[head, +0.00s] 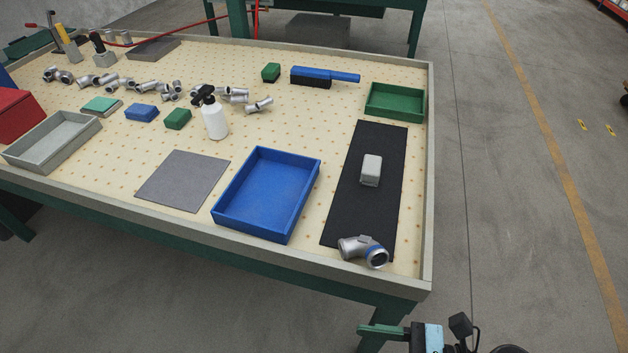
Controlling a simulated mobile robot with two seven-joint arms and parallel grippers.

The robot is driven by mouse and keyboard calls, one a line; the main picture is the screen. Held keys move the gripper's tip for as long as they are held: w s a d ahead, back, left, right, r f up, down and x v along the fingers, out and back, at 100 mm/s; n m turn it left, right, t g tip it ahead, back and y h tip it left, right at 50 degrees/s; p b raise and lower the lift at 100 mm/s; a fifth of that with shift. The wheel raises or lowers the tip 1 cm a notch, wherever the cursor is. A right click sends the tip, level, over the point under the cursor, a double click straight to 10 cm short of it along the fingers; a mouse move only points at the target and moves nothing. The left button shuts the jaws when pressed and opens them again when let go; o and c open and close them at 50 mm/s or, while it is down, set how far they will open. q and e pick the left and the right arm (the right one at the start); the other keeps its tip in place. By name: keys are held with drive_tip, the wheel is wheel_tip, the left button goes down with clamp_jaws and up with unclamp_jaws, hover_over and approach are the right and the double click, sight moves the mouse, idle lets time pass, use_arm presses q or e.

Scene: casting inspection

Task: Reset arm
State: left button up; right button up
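What looks like my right gripper (384,331) shows at the bottom edge, right of centre, beyond the table's front right corner and off the table. A green finger-like part points left from a black and light blue body. Only part of it is in the frame, so its opening is unclear. I see nothing held in it. My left gripper is out of view. A pale grey block (371,170) sits on that mat.
The rimmed table (431,150) holds an empty blue tray (265,195), an empty green tray (395,102), a grey tray (55,140), a grey pad (182,182), a white spray bottle (215,120), a blue brush (325,76) and several castings (258,105). Open floor (500,180) lies right.

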wheel_tip(320, 180, down, 9)
drive_tip(key=w+d+n+t+h+p, duration=0.25)
drive_tip(key=n+t+h, duration=0.3)
drive_tip(key=n, duration=0.65)
use_arm(q)
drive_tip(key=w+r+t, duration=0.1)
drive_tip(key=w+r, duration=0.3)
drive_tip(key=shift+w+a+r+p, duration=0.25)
drive_tip(key=shift+p, duration=0.05)
use_arm(e)
drive_tip(key=s+d+f+n+h, duration=0.7)
drive_tip(key=d+f+n+h, duration=0.1)
drive_tip(key=n, duration=0.5)
drive_tip(key=shift+s+d+f, duration=0.25)
drive_tip(key=shift+d+f, duration=0.2)
drive_tip(key=shift+f, duration=0.15)
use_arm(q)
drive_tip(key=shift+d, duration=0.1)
use_arm(e)
drive_tip(key=shift+o, duration=0.3)
drive_tip(key=shift+w, duration=0.1)
